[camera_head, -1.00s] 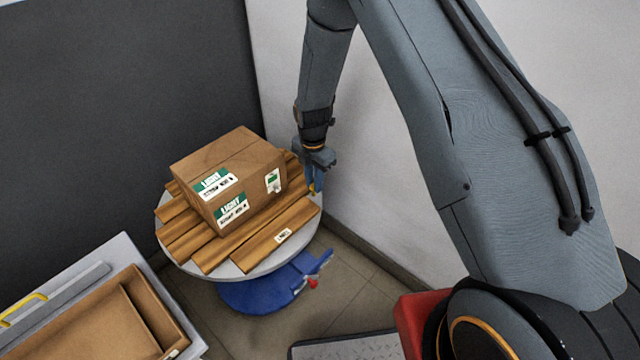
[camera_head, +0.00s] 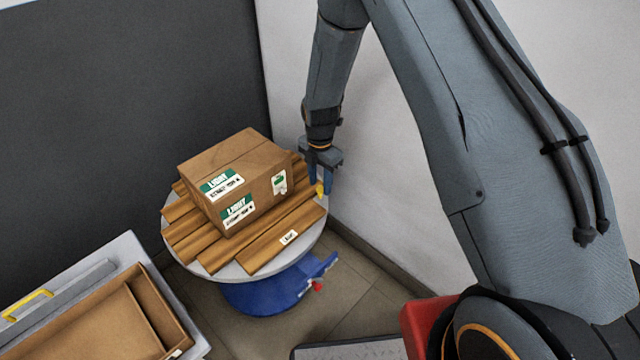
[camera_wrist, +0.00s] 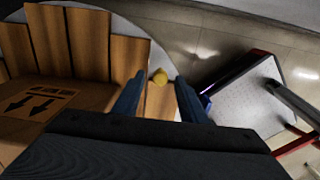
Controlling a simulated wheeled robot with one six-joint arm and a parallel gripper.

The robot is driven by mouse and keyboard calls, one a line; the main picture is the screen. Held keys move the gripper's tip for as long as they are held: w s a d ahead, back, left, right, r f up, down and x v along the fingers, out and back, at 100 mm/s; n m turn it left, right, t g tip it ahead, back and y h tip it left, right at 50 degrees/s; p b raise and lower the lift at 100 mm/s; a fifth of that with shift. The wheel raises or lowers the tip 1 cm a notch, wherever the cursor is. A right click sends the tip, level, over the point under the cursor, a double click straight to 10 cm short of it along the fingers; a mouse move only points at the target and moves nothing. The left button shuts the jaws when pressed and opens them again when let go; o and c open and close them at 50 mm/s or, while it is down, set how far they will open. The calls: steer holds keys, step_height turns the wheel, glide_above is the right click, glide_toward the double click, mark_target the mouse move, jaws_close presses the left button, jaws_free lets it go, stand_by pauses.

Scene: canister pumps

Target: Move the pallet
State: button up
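The pallet (camera_head: 262,249) is a wooden slatted board lying on a round grey-white table (camera_head: 251,277) with a blue base. A cardboard box (camera_head: 234,180) with green-and-white labels sits on top of it. My gripper (camera_head: 323,188) is at the pallet's far right corner, its blue fingers pointing down. In the wrist view my gripper (camera_wrist: 160,80) has its fingers apart. The slats also show in the wrist view (camera_wrist: 88,45).
A wall stands close on the right of the round table, and a dark panel (camera_head: 120,110) stands behind it. A grey cart (camera_head: 130,250) with an open cardboard box (camera_head: 110,320) is at lower left. A grey platform (camera_head: 350,351) lies at the bottom.

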step_height(320, 180, up, 7)
steer(key=shift+f, duration=0.1)
stand_by(0.6)
steer(key=s+d+r+m+p, duration=0.1)
steer(key=s+d+r+m, duration=0.3)
steer(key=s+r+m, duration=0.3)
steer(key=s+d+r+m+p, duration=0.1)
steer(key=s+d+r+m, duration=0.4)
steer(key=r, duration=0.3)
steer(key=s+d+r+m, duration=0.2)
steer(key=s+r+m, duration=0.1)
steer(key=s+m, duration=0.4)
steer(key=s+d+r+m+p, duration=0.1)
steer(key=s+d+r+m, duration=0.1)
steer(key=s+r+m, duration=0.2)
steer(key=s+m, duration=0.3)
steer(key=s, duration=0.1)
steer(key=shift+s+p, duration=0.3)
